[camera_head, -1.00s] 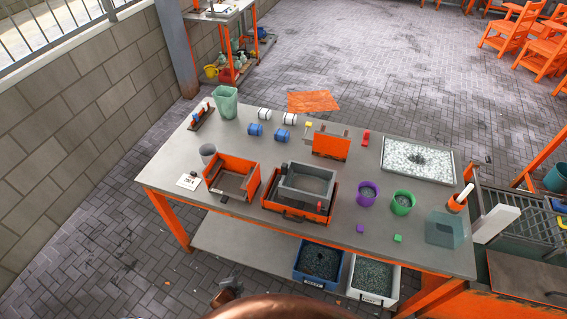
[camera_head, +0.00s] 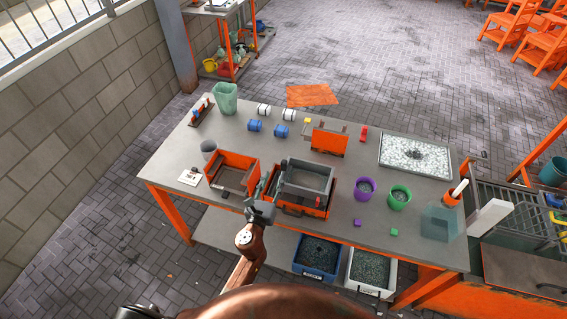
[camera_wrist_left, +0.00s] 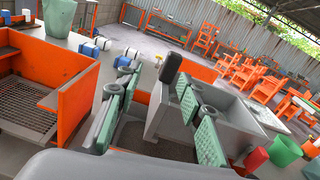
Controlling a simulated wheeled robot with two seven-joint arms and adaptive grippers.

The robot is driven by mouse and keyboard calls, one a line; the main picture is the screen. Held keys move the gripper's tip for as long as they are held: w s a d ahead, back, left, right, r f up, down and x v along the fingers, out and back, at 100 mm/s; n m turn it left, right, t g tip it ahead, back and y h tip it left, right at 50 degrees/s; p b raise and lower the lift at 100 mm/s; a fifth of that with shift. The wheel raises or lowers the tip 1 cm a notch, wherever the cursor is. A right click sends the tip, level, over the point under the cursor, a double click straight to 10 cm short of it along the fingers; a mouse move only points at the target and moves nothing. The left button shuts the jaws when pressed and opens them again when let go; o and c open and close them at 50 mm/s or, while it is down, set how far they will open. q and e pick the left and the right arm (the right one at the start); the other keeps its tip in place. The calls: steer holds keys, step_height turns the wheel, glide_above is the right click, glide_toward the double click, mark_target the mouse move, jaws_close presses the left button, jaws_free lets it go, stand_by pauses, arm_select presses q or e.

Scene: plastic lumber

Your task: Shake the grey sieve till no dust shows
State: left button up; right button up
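The grey sieve (camera_head: 306,180) is a rectangular grey box resting on an orange tray (camera_head: 297,210) near the table's front middle. My left gripper (camera_head: 269,186) is at the sieve's left side. In the left wrist view the gripper (camera_wrist_left: 165,85) is open, its green-padded fingers apart. The sieve (camera_wrist_left: 167,118) shows between and beyond them, with a dark upright grip (camera_wrist_left: 187,92) on its near side. The fingers do not appear closed on it. Any dust inside the sieve is too small or hidden to tell. My right gripper is not in view.
An orange open box (camera_head: 234,163) with a mesh floor stands close left of the gripper. Purple (camera_head: 365,190) and green (camera_head: 399,199) pots stand to the right, near a tray of pale flakes (camera_head: 400,165). Blue and white rollers lie behind.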

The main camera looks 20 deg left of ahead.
mark_target(283, 166)
arm_select(q)
steer(key=shift+w+d+r+m+h, duration=0.3)
steer(key=shift+w+d+r+m, duration=0.15)
steer(key=shift+w+d+m, duration=0.3)
steer(key=w, duration=0.5)
steer(key=shift+w+d+f, duration=0.1)
steer(key=shift+w+d, duration=0.1)
steer(key=shift+w, duration=0.75)
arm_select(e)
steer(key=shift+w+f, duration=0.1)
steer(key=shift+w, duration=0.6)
arm_select(q)
steer(key=shift+c, duration=0.7)
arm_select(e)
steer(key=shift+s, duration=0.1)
arm_select(q)
jaws_close()
